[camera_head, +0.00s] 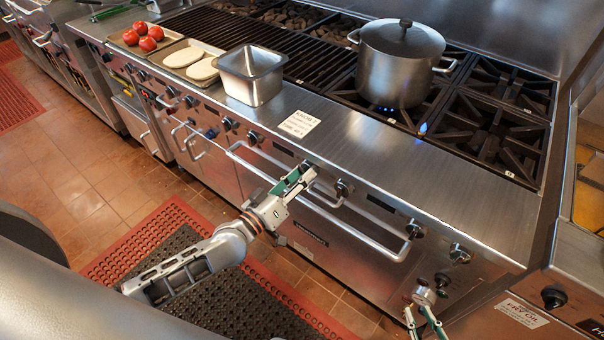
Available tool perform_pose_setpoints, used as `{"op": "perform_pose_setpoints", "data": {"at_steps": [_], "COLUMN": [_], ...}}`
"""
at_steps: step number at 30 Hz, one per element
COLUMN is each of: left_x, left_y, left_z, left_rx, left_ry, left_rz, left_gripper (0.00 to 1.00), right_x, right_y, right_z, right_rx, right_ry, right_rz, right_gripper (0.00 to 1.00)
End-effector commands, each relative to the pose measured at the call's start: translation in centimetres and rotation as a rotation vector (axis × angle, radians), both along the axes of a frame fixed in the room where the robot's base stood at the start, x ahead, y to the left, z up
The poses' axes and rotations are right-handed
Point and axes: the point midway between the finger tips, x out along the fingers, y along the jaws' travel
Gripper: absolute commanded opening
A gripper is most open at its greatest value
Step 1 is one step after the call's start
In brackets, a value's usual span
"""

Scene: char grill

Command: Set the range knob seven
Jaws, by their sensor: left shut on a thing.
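The range's front panel carries a row of dark round knobs, among them one by the left end of the oven handle (254,138), one right of my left gripper (343,187), and others further right (413,228) (459,253). I cannot read numbers on them, so I cannot tell which is knob seven. My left gripper (300,177), with green finger pads, is at the panel between two of these knobs. It is shut on what seems to be a range knob, mostly hidden by the fingers. My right gripper (425,322) is at the bottom edge, fingers spread, with nothing seen between them.
A lidded steel pot (400,72) stands over a blue flame; another flame (422,128) burns beside it. A steel pan (251,85) and trays with tomatoes (145,38) and pale patties (192,58) sit left. Oven handles (350,232) stick out below the knobs.

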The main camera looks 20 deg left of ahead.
Motion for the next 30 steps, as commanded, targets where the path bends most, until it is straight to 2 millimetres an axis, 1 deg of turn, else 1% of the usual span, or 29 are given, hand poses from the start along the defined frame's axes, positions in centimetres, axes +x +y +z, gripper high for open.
{"op": "perform_pose_setpoints", "data": {"at_steps": [8, 9, 10, 19, 23, 26, 30], "left_x": [0.0, 0.0, 0.0, 0.0, -0.5, -1.6, -4.2], "left_y": [0.0, 0.0, 0.0, 0.0, 0.2, 0.7, 1.8], "left_z": [-0.1, -0.1, -0.1, 0.0, -0.1, -0.2, -0.4], "left_rx": [0.001, 0.001, 0.001, 0.001, 0.003, 0.002, 0.004], "left_ry": [0.001, 0.001, 0.001, 0.000, 0.001, 0.002, 0.003], "left_rz": [0.000, 0.000, 0.000, -0.001, 0.000, 0.001, 0.000], "left_gripper": [0.11, 0.43, 0.50, 0.50, 0.50, 0.50, 0.50], "right_x": [0.0, 0.0, 0.0, 0.0, -0.1, 0.0, 0.0], "right_y": [0.0, 0.0, 0.0, -0.1, -0.1, -0.1, 0.0], "right_z": [0.0, 0.0, 0.0, 0.0, -0.1, -0.1, 0.0], "right_rx": [0.000, 0.000, 0.000, -0.002, -0.004, -0.002, -0.001], "right_ry": [0.000, 0.000, 0.000, 0.001, 0.001, 0.001, 0.001], "right_rz": [0.000, 0.000, 0.000, 0.001, 0.001, 0.001, 0.000], "right_gripper": [0.24, 0.24, 0.24, 0.24, 0.24, 0.24, 0.24]}}
